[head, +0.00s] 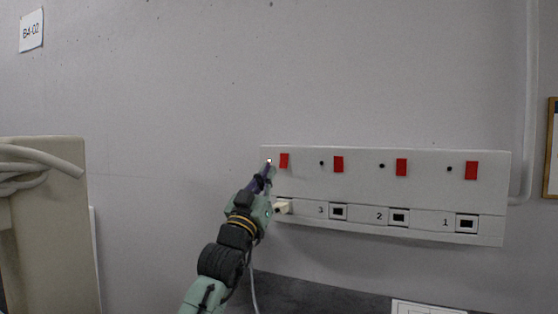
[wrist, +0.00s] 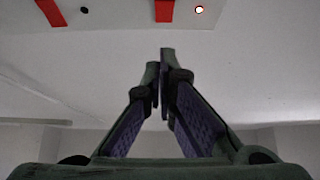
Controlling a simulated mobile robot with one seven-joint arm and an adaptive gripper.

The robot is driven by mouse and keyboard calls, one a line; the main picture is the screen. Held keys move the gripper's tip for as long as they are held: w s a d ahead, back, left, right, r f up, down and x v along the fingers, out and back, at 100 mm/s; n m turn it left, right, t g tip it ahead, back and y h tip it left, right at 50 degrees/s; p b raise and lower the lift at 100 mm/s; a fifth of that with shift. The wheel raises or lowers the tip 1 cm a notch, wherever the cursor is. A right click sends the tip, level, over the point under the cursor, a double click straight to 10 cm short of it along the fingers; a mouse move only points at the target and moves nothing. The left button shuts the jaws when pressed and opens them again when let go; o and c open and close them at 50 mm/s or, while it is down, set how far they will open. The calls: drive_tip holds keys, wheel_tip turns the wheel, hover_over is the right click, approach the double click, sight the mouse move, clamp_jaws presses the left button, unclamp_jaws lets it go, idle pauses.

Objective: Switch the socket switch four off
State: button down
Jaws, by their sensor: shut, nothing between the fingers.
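A white socket panel (head: 370,187) is on the wall, with a row of red switches above a row of sockets numbered 1 to 3 from the right. The leftmost red switch (head: 284,160), above the unnumbered end socket, is switch four; it also shows in the wrist view (wrist: 164,10). The small light (head: 269,161) beside it is lit, and glows in the wrist view (wrist: 199,9). My gripper (head: 268,176) is shut and empty, its tips (wrist: 161,62) close below and left of switch four. I cannot tell whether they touch the panel.
A cream plug (head: 285,207) sits in the leftmost socket, partly hidden by my gripper, with a cable (head: 254,291) hanging below. The other switches' lights are dark. A pale covered cart (head: 45,220) with a hose stands at left.

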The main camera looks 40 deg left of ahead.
sight(285, 155)
drive_tip(key=w+p, duration=0.1)
drive_tip(key=w, duration=0.1)
drive_tip(key=w+a+r, duration=0.1)
drive_tip(key=w, duration=0.1)
drive_tip(key=w+p, duration=0.1)
drive_tip(key=w, duration=0.1)
drive_tip(key=shift+w+a+r+p, duration=0.15)
drive_tip(key=shift+w+a+p, duration=0.1)
drive_tip(key=shift+a+p, duration=0.05)
drive_tip(key=w+f+t+b, duration=0.1)
drive_tip(key=b, duration=0.2)
drive_tip(key=shift+f, duration=0.15)
drive_tip(key=shift+s+a+r+p, duration=0.1)
drive_tip(key=shift+r+p, duration=0.25)
drive_tip(key=shift+p, duration=0.05)
drive_tip(key=v, duration=0.7)
drive_tip(key=shift+f, duration=0.3)
